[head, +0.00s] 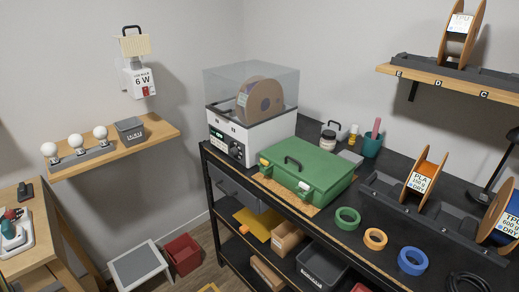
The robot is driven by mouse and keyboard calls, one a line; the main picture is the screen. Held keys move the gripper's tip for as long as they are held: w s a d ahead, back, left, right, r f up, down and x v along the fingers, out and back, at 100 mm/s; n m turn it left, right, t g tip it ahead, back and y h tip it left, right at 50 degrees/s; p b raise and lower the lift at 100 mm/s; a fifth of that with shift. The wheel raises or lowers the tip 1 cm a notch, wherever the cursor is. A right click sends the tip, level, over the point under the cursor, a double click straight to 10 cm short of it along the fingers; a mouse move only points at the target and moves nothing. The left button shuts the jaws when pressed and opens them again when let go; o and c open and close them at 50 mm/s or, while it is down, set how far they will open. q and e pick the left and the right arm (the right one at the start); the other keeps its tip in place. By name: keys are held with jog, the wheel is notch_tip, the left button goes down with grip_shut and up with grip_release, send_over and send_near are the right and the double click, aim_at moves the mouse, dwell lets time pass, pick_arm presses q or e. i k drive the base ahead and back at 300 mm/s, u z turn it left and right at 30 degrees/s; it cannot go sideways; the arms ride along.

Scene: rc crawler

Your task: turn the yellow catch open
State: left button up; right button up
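A green case (318,166) lies flat with its lid down on the black workbench, partly over a tan board. A black handle (292,160) stands up from its top. A small yellow catch (265,161) is on the left end of the case's front side. A paler, cream-coloured catch (305,186) is on the same side further right. Both are too small to tell which way they are turned. Neither of my grippers is in this view.
A white filament dryer (238,138) with a clear cover stands just behind and left of the case. Green (347,218), orange (375,239) and blue (412,261) tape rolls lie in front to the right. A spool rack (405,207) flanks the right side.

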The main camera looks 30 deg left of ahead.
aim_at(265, 163)
jog(key=u, duration=2)
jog(key=i, duration=1.9)
jog(key=z, duration=2.55)
